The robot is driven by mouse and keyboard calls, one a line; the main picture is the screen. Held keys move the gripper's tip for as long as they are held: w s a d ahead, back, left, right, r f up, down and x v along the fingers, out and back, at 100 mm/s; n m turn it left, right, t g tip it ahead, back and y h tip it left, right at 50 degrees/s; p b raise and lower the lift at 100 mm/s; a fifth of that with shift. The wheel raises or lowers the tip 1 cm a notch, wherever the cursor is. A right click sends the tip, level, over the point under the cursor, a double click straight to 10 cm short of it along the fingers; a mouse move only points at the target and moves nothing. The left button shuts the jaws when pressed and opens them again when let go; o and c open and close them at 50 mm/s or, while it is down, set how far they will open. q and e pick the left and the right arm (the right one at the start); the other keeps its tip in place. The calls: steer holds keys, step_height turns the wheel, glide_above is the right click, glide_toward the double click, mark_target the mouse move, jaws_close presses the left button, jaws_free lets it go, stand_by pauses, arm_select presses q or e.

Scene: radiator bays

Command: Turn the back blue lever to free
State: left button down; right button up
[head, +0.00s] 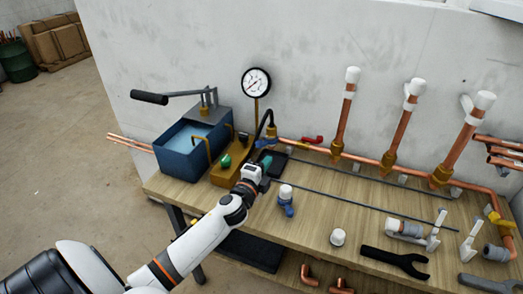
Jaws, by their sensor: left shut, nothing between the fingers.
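The back blue lever (265,143) is small and sits by the brass fitting at the left end of the copper pipe, behind my gripper. A second blue-handled valve (286,208) with a white cap stands nearer the front of the bench. My left gripper (266,161) is shut and empty. Its tips are just in front of the back blue lever; whether they touch it cannot be told. The lever's exact angle is too small to read. My right gripper is out of view.
A blue water tank (180,146) with a pump handle stands left of my gripper, and a pressure gauge (256,83) rises behind. A red lever (313,140) and upright copper pipes (345,118) are to the right.

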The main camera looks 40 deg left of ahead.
mark_target(267, 140)
arm_select(q)
steer(key=w+a, duration=0.4)
steer(key=shift+w+a+f+p, duration=0.15)
steer(key=shift+w+a+p, duration=0.2)
steer(key=shift+w+p, duration=0.05)
